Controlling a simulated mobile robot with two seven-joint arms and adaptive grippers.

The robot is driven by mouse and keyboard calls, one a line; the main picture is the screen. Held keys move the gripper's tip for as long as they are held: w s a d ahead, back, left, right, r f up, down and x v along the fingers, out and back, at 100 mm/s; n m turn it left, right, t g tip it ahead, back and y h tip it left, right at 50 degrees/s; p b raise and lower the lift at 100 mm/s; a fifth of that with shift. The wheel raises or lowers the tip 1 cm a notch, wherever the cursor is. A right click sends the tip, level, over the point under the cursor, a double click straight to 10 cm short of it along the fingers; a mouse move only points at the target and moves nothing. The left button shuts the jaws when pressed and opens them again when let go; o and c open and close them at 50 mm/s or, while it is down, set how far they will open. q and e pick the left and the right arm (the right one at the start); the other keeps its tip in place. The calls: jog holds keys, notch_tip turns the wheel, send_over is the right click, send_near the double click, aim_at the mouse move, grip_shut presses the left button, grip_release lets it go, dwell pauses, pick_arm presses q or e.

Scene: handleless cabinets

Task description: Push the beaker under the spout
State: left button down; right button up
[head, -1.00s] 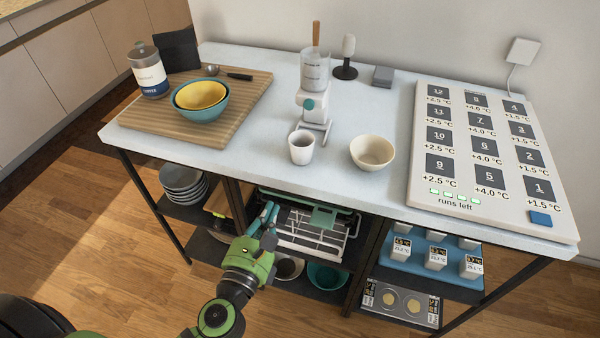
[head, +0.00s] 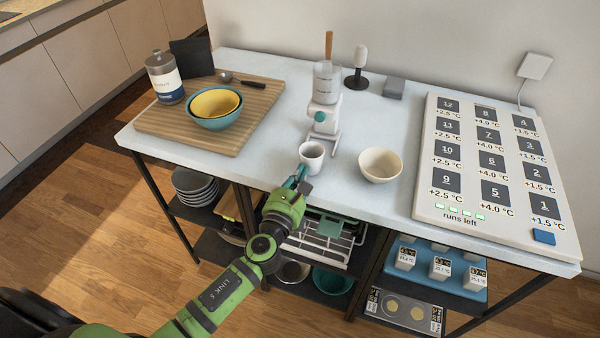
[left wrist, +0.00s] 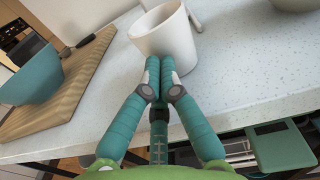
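The white beaker (head: 312,157) stands upright on the counter near its front edge, in front of and slightly left of the white dispenser (head: 324,121). The dispenser has a teal knob and a clear hopper on top; its spout is not clearly visible. My left gripper (head: 299,176) is at the counter's front edge, just before the beaker. In the left wrist view its teal fingers (left wrist: 160,68) are together and empty, tips at the lower front of the beaker (left wrist: 164,32). I cannot tell whether they touch it. My right gripper is not in view.
A cream bowl (head: 380,166) stands right of the beaker. A wooden board (head: 220,132) with stacked bowls (head: 213,110) is to the left. A large numbered panel (head: 490,219) covers the right side. Shelves with a dish rack (head: 325,238) lie below the counter.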

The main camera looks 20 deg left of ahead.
pick_arm(q)
jog(key=shift+w, duration=1.5)
jog(key=shift+s+a, duration=0.1)
jog(key=shift+s, duration=0.05)
